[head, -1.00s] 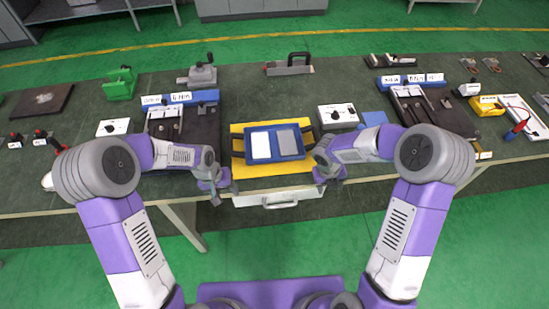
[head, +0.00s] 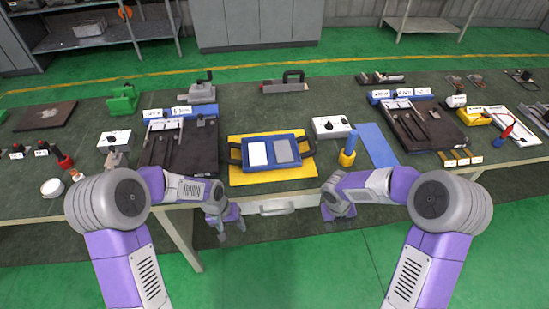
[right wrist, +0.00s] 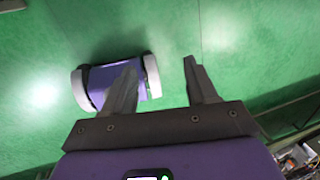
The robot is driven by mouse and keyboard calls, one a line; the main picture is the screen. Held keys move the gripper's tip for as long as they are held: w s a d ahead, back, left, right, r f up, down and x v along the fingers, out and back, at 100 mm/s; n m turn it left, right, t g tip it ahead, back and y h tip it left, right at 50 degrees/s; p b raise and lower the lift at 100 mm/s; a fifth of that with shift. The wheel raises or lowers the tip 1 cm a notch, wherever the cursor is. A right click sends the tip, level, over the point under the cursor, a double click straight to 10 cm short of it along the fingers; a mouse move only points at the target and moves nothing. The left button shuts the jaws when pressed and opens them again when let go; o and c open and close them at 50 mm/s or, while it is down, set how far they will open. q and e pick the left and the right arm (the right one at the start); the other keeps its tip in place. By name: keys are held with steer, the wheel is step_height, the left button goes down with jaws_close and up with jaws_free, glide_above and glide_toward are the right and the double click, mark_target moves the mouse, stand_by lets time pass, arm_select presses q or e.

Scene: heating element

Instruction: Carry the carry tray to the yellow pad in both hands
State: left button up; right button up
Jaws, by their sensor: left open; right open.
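The carry tray (head: 273,164) is blue, with a white panel and a grey panel and a black handle at each end. It lies on the yellow pad (head: 273,178) near the table's front edge, with yellow showing around it. My left gripper (head: 229,230) is open and empty, in front of the table edge and apart from the tray. My right gripper (head: 340,222) is also open and empty, in front of the edge to the tray's right. In the right wrist view, its two fingers (right wrist: 160,68) stand apart over green floor.
A dark fixture board (head: 180,146) lies left of the pad. A white box with a knob (head: 332,127), a yellow-and-blue post (head: 348,150) and a blue mat (head: 376,147) lie to the right. A drawer handle (head: 279,208) shows below the pad.

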step_height(320, 180, up, 11)
steer(key=a, duration=0.2)
steer(key=shift+w+a, duration=0.15)
steer(key=shift+f, duration=0.1)
